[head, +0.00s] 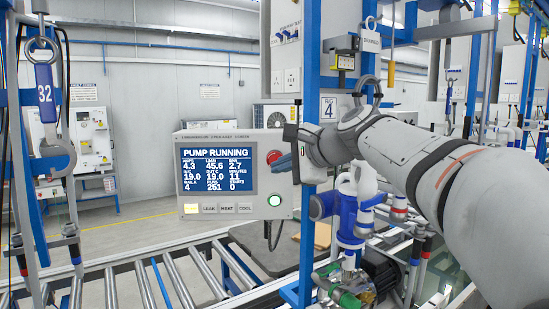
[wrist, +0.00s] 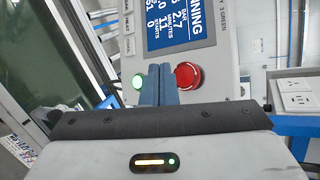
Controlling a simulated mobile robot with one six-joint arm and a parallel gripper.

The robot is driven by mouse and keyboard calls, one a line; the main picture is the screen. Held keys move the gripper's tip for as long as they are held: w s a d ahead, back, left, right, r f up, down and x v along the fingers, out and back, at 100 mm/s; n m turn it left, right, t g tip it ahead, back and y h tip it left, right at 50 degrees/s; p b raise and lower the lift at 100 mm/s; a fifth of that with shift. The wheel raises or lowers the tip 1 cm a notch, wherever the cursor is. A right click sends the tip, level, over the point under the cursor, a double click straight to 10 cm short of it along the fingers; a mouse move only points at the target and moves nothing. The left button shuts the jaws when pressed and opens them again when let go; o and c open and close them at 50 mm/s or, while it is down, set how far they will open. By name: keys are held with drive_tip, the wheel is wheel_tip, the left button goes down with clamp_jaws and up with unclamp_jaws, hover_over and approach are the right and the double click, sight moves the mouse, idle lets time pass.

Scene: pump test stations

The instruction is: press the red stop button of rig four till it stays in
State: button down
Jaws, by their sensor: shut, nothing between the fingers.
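The red stop button (head: 273,157) is on the right side of a grey control panel (head: 245,209), whose blue screen (head: 219,171) reads PUMP RUNNING. A sign with a 4 (head: 329,107) hangs on the blue post to the right. My gripper (head: 283,163) is shut and empty, its blue fingers just right of the button in the head view. In the wrist view the closed fingers (wrist: 158,84) point at the panel between the red button (wrist: 188,75) and a lit green button (wrist: 138,82). Whether they touch the panel cannot be told.
The blue post (head: 309,150) stands close beside my gripper. A pump with blue and green parts (head: 350,215) is below my arm. A roller conveyor (head: 150,285) runs below the panel. A white socket box (wrist: 295,95) is at the right in the wrist view.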

drive_tip(key=shift+w, duration=1.15)
drive_tip(key=shift+w+a+p, duration=0.1)
drive_tip(key=shift+p, duration=0.2)
idle(1.0)
drive_tip(key=shift+w, duration=0.4)
drive_tip(key=shift+w+p, duration=0.3)
drive_tip(key=shift+w, duration=0.15)
idle(0.6)
drive_tip(key=shift+s, duration=0.15)
drive_tip(key=shift+s+b, duration=0.3)
drive_tip(key=shift+s, duration=0.45)
drive_tip(key=shift+s, duration=0.1)
drive_tip(key=s, duration=0.2)
drive_tip(key=s+b, duration=0.1)
drive_tip(key=s, duration=0.1)
drive_tip(key=shift+s+d+b, duration=0.2)
drive_tip(key=shift+s+b, duration=0.1)
drive_tip(key=shift+s, duration=0.05)
